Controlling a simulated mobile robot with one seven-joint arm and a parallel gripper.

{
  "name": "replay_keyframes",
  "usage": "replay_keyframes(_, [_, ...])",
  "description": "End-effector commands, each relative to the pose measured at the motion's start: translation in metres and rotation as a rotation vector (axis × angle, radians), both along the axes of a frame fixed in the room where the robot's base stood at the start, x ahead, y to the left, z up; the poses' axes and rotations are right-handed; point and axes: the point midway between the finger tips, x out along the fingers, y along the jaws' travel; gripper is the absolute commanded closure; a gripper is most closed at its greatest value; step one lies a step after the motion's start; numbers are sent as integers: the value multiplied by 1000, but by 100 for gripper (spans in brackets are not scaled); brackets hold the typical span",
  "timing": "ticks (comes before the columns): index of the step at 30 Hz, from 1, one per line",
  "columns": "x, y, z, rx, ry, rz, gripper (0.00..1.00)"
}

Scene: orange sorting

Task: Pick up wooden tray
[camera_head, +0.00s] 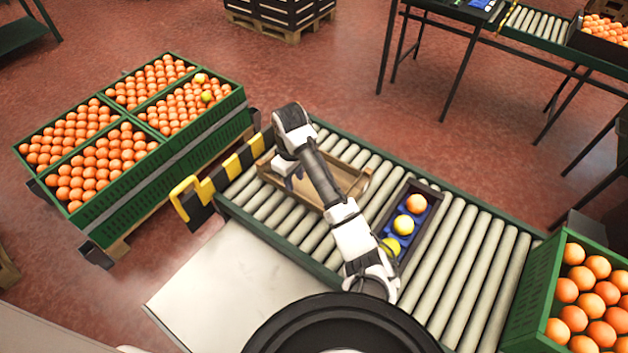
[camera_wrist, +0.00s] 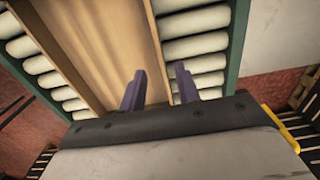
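The wooden tray (camera_head: 350,183) is empty and lies on the roller conveyor, partly hidden behind my arm in the head view. In the wrist view the wooden tray (camera_wrist: 98,45) fills the upper left, with rollers on both sides. My gripper (camera_head: 289,180) is at the tray's left end in the head view. In the wrist view my gripper (camera_wrist: 160,70) has its two purple fingers apart, one on each side of the tray's side wall in the picture. Whether either finger touches the wall, or how deep they reach, I cannot tell.
A dark tray (camera_head: 437,209) with fruit in blue lining is on the rollers (camera_head: 468,245) to the right. A green crate of oranges (camera_head: 546,285) stands at the conveyor's right end. A yellow-black barrier (camera_head: 222,180) borders its left end. Green crates (camera_head: 165,165) of oranges stand beyond.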

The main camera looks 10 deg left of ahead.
Motion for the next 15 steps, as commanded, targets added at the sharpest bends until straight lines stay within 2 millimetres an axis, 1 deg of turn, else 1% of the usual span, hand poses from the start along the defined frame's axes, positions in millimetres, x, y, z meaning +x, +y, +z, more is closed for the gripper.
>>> replay_keyframes(1, [0,1,-8,2,1,1,68])
replay_keyframes(5, [0,0,-14,0,0,0,68])
replay_keyframes(8, [-1,0,-25,2,1,0,68])
replay_keyframes(9, [-2,0,-32,1,2,0,68])
replay_keyframes(10, [-2,-1,-31,-1,4,-2,68])
replay_keyframes(15, [-2,-2,-55,-1,2,-1,68])
